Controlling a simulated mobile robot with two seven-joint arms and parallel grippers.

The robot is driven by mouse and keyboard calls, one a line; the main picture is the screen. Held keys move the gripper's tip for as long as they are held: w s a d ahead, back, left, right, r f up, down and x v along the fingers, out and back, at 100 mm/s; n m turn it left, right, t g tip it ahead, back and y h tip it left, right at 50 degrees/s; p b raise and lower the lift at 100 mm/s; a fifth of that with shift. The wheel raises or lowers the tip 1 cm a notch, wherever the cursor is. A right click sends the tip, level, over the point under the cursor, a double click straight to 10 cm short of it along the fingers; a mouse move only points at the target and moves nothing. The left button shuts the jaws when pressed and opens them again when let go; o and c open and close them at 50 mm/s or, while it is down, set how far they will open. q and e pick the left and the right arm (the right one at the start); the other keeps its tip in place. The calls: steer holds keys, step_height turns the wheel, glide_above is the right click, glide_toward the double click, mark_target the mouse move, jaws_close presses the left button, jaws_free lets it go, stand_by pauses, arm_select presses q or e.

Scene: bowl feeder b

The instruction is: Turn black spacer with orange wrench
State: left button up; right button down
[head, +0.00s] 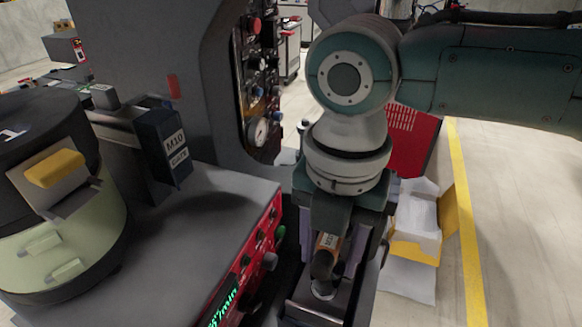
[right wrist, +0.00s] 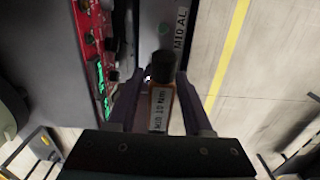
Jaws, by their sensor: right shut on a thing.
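The orange wrench (right wrist: 158,105), with a white label reading M10 10 Nm, sits between the fingers of my right gripper (right wrist: 161,82), which is shut on it. In the head view a small part of the orange wrench (head: 328,241) shows below my right gripper (head: 333,252). A black round part (right wrist: 163,66) is at the wrench's far end. I cannot tell whether it is the wrench's own head or the black spacer. In the head view it is above a light metal piece in a narrow dark channel. My left gripper is not in view.
A red control panel (head: 250,262) with knobs and a green display is close left of the right gripper. Open floor (head: 525,220) lies to the right.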

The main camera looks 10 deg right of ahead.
steer(key=shift+f+b, duration=0.4)
steer(key=shift+f, duration=0.1)
steer(key=shift+f+b, duration=0.35)
steer(key=shift+f, duration=0.15)
stand_by(0.5)
steer(key=shift+r, duration=0.1)
steer(key=shift+m+p, duration=0.55)
steer(key=shift+m, duration=0.55)
steer(key=shift+n, duration=0.7)
